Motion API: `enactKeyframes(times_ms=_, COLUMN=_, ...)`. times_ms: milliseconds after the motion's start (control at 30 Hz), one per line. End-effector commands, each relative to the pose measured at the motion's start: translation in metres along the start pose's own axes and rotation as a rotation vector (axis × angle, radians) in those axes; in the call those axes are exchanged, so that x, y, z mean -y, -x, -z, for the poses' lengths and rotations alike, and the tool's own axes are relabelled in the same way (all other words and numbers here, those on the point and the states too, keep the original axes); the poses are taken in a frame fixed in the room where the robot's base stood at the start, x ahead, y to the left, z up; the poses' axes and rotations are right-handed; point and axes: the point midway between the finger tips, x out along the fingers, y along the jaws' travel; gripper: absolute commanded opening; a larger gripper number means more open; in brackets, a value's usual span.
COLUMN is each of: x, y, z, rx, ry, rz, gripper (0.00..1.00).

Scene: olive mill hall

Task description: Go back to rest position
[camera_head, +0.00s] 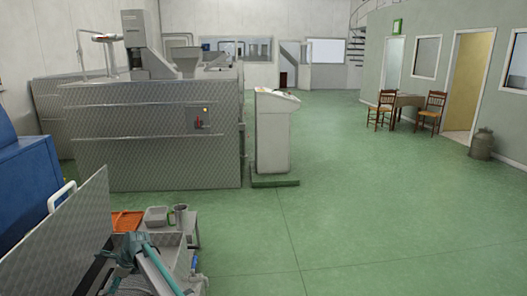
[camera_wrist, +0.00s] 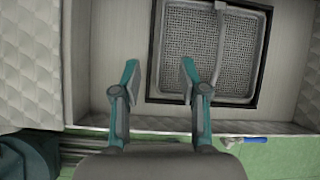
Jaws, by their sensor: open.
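My gripper (camera_wrist: 159,76) is open and empty in the wrist view, its two teal fingertips apart over a pale metal basin (camera_wrist: 115,45). A square mesh screen (camera_wrist: 205,50) in a dark frame lies in the basin, beyond and to the right of the fingers. A grey bar runs across the screen. In the head view my gripper (camera_head: 134,248) is at the lower left, low over the metal basin, and the gap between its fingers is hard to make out there.
A raised metal panel (camera_head: 65,245) stands left of my arm. An orange tray (camera_head: 127,221), a grey tub (camera_head: 157,217) and a metal jug (camera_head: 181,216) are just beyond. A large metal machine (camera_head: 155,140) and a console (camera_head: 273,135) stand farther back.

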Motion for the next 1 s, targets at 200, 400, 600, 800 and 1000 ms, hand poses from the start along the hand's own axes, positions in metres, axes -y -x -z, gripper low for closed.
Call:
enactKeyframes(times_ms=200, x=-0.003, y=0.002, z=0.008, rx=-0.024, ry=0.223, rz=0.003, gripper=0.43)
enactKeyframes(times_ms=400, x=-0.03, y=0.002, z=0.037, rx=-0.076, ry=0.515, rz=-0.012, gripper=0.43)
enactKeyframes(times_ms=600, x=-0.086, y=-0.01, z=0.154, rx=-0.174, ry=0.876, rz=-0.105, gripper=0.43)
enactKeyframes(times_ms=800, x=-0.145, y=-0.014, z=0.28, rx=-0.234, ry=1.111, rz=-0.237, gripper=0.43)
enactKeyframes(times_ms=1000, x=-0.22, y=-0.006, z=0.395, rx=-0.247, ry=1.273, rz=-0.386, gripper=0.43)
